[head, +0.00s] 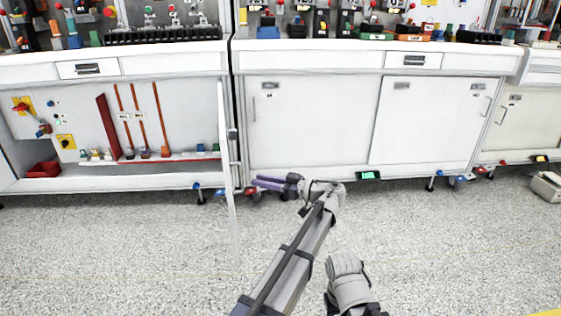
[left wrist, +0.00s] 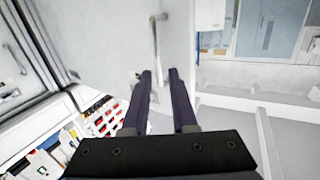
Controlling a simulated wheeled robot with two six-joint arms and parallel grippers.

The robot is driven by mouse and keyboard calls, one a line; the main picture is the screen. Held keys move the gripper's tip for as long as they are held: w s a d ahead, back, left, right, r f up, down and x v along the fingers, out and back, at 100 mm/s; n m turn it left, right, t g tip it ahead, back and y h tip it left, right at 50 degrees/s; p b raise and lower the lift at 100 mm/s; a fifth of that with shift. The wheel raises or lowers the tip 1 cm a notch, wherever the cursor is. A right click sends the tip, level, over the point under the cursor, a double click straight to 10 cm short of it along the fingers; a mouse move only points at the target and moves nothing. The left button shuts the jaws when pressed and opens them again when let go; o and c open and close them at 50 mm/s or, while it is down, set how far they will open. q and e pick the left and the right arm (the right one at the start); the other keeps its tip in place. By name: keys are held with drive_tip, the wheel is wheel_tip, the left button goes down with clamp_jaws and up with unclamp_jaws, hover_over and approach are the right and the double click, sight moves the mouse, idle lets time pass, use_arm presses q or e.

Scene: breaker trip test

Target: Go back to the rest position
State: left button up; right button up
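My left gripper (head: 256,181) is in the middle of the head view, on an arm reaching up from the bottom edge. Its two dark purple fingers point left, low in front of the white cabinets. In the left wrist view the left gripper (left wrist: 160,73) shows its fingers apart with nothing between them, so it is open and empty. My right gripper is not in view.
The left cabinet's door (head: 229,170) stands open, seen nearly edge-on, close to the left gripper's fingertips. The right cabinet doors (head: 310,125) are shut. Workbenches with electrical parts run along the back. Speckled floor (head: 120,250) is clear at left.

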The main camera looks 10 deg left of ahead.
use_arm(q)
drive_tip(key=s+a+f+m+g+h, duration=0.1)
drive_tip(key=s+a+f+m+h, duration=0.1)
drive_tip(key=s+f+m+h, duration=0.25)
drive_tip(key=s+a+f+m+g+h, duration=0.1)
drive_tip(key=s+a+f+m+h, duration=0.15)
drive_tip(key=s+f, duration=0.45)
drive_tip(key=s+d+f+m+h, duration=0.8)
drive_tip(key=s+f+h, duration=0.2)
drive_tip(key=s, duration=0.2)
drive_tip(key=s+d+r+m+g+p, duration=0.1)
drive_tip(key=s+d+r+m+p, duration=0.35)
drive_tip(key=d+r+p, duration=0.6)
wheel_tip(320, 180, up, 37)
drive_tip(key=d+p, duration=0.1)
drive_tip(key=p, duration=3.5)
drive_tip(key=shift+s+y+p, duration=0.4)
drive_tip(key=shift+a, duration=0.15)
